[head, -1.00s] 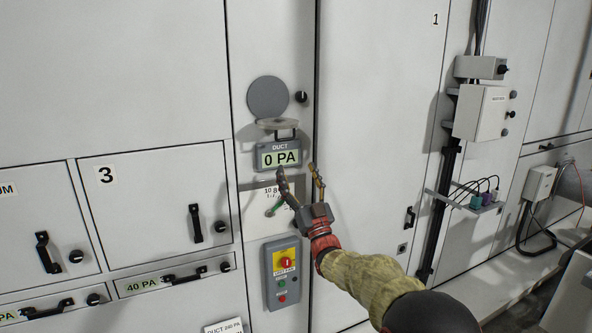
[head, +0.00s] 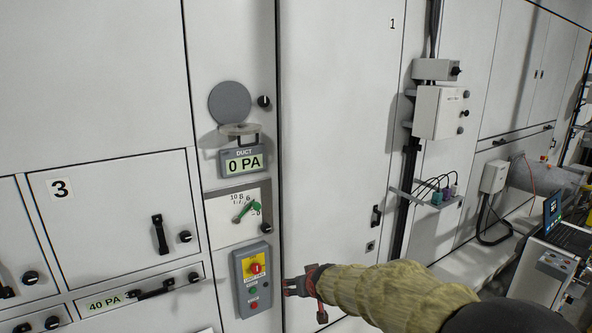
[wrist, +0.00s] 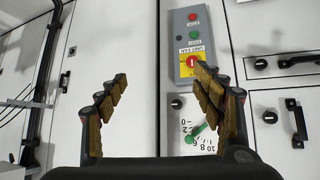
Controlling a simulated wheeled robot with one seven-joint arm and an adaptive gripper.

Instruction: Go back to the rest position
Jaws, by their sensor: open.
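My gripper (head: 303,287) is low in the head view, in front of the white cabinet door and just right of the grey switch box (head: 252,279). Its fingers stand apart and hold nothing in the wrist view (wrist: 158,95). The switch box has a red knob on a yellow plate and green and red buttons. Above it is a dial (head: 238,211) with a green pointer, and above that a duct display (head: 243,163) reading 0 PA. The switch box also shows in the wrist view (wrist: 192,45), beyond the fingers, upside down.
Drawers and doors with black handles (head: 159,233) are at left. At right, a grey control box (head: 439,112) and a small shelf with plugs (head: 437,198) stick out from the wall. A console with a screen (head: 553,212) stands at far right. The door (head: 335,130) between is flat and clear.

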